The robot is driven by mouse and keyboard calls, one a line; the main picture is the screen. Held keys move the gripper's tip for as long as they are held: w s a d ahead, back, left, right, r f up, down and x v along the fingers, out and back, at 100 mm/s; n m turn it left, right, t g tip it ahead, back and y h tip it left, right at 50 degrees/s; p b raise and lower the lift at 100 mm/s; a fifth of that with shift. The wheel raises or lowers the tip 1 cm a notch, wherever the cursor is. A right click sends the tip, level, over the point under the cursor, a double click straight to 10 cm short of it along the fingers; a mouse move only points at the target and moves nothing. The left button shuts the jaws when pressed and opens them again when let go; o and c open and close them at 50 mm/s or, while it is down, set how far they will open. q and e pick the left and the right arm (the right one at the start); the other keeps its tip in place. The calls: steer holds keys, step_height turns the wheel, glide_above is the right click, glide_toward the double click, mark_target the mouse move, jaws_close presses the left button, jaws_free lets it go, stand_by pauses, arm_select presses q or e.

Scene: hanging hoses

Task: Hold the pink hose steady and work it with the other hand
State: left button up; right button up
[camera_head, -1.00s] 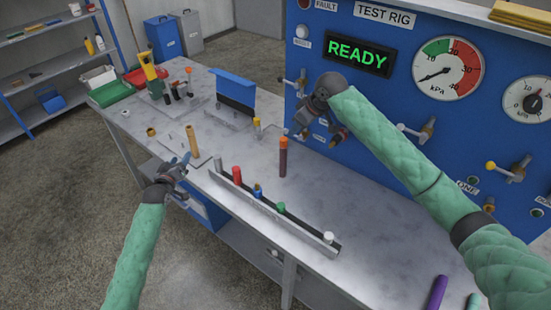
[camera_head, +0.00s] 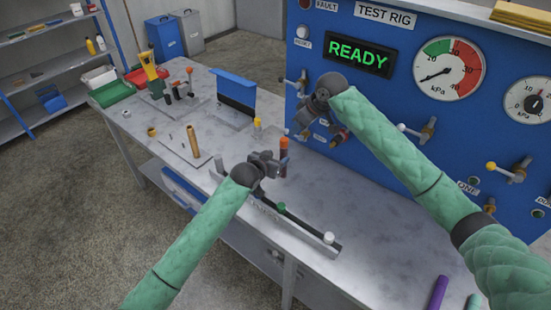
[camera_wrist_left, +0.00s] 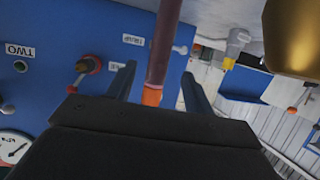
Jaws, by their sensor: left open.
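A dull reddish hose (camera_head: 284,158) with an orange tip stands upright by the bench; no hose looks plainly pink. My left gripper (camera_head: 266,163) is open just left of it in the head view. In the left wrist view, the reddish hose (camera_wrist_left: 163,45) with its orange end runs between the open fingers of my left gripper (camera_wrist_left: 156,88); I cannot tell whether they touch it. My right gripper (camera_head: 318,105) is at the blue test rig panel (camera_head: 400,100), by its lower left fittings. Its fingertips are unclear, so I cannot tell if it holds anything.
A grey rail (camera_head: 310,235) with coloured plugs runs along the bench (camera_head: 270,215), partly hidden by my left arm. A tan tube (camera_head: 193,142) stands on a plate to the left. Valves and gauges project from the panel. A gold rounded object (camera_wrist_left: 292,38) is close in the left wrist view.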

arm_select(q)
steer(key=shift+x, duration=3.9)
steer(key=shift+s+f, duration=0.1)
steer(key=shift+s, duration=0.05)
steer(key=c, duration=1.1)
arm_select(e)
steer(key=shift+o, duration=0.4)
arm_select(q)
steer(key=shift+o, duration=0.2)
arm_select(e)
steer(key=shift+o, duration=1.3)
steer(key=n+g+h, duration=0.3)
steer(key=n+h, duration=0.2)
steer(key=n, duration=0.8)
glide_toward(284, 139)
steer(key=f, duration=1)
steer(key=shift+w+d, duration=0.15)
steer(key=shift+w, duration=0.05)
